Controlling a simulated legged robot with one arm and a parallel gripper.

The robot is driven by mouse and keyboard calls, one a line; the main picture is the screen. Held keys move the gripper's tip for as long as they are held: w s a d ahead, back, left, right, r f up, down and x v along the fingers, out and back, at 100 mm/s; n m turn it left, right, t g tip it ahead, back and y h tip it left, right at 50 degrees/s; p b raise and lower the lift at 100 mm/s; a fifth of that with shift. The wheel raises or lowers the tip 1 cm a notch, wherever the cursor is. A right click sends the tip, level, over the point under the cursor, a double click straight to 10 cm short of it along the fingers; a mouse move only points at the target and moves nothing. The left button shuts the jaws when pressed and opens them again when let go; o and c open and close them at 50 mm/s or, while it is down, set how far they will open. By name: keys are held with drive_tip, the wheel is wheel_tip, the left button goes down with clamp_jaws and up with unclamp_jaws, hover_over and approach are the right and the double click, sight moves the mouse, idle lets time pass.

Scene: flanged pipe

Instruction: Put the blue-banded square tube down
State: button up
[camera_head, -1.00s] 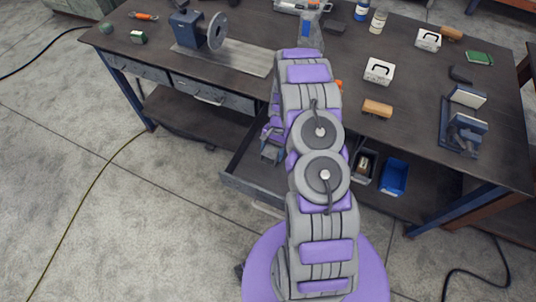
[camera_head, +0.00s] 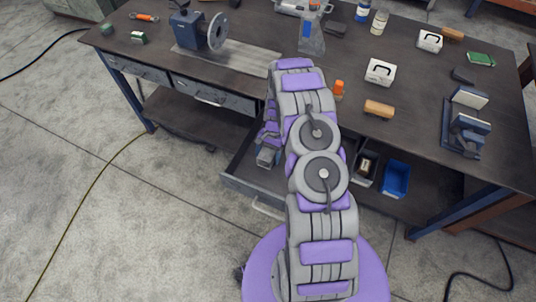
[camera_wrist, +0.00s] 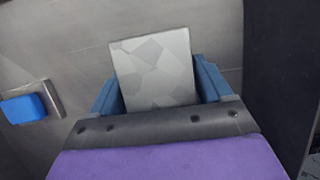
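A pale grey, mottled metal piece, apparently the square tube (camera_wrist: 154,68), is between the blue fingers of my gripper (camera_wrist: 158,86) in the wrist view. My gripper appears shut on it. No blue band shows on the visible face, and its lower part is hidden by my gripper. In the head view my gripper (camera_head: 267,155) hangs at the open drawer (camera_head: 240,176), left of my arm. Grey surfaces lie beyond the tube in the wrist view; I cannot tell whether it touches them.
A blue and grey piece (camera_wrist: 30,105) lies left of the tube in the wrist view. Dark walls stand at right. The workbench (camera_head: 390,75) holds a vise-like fixture, small boxes and bottles. A blue bin (camera_head: 396,177) sits below the bench, right of my arm.

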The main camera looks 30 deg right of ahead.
drive_tip(key=shift+o, duration=1.2)
drive_tip(key=shift+a, duration=0.1)
drive_tip(key=p+v, duration=0.2)
drive_tip(key=v, duration=1)
drive_tip(key=shift+r, duration=0.1)
drive_tip(key=s+a+r+n+h, duration=0.1)
drive_tip(key=s+a+r+n, duration=0.2)
drive_tip(key=r, duration=0.7)
drive_tip(key=s+a+r+n, duration=0.1)
drive_tip(key=s+a+r, duration=0.3)
drive_tip(key=r, duration=0.5)
drive_tip(key=s+a+r+n+h, duration=0.1)
drive_tip(key=s+a+r+n, duration=0.2)
drive_tip(key=s+a+r, duration=0.6)
drive_tip(key=s+r+n, duration=0.1)
drive_tip(key=s+r, duration=0.1)
drive_tip(key=s, duration=0.7)
drive_tip(key=s+a+r+n+h, duration=0.1)
drive_tip(key=s+r+n, duration=0.1)
drive_tip(key=s, duration=0.8)
drive_tip(key=shift+s+r+t, duration=0.3)
drive_tip(key=shift+r+t, duration=0.1)
drive_tip(key=shift+r, duration=0.1)
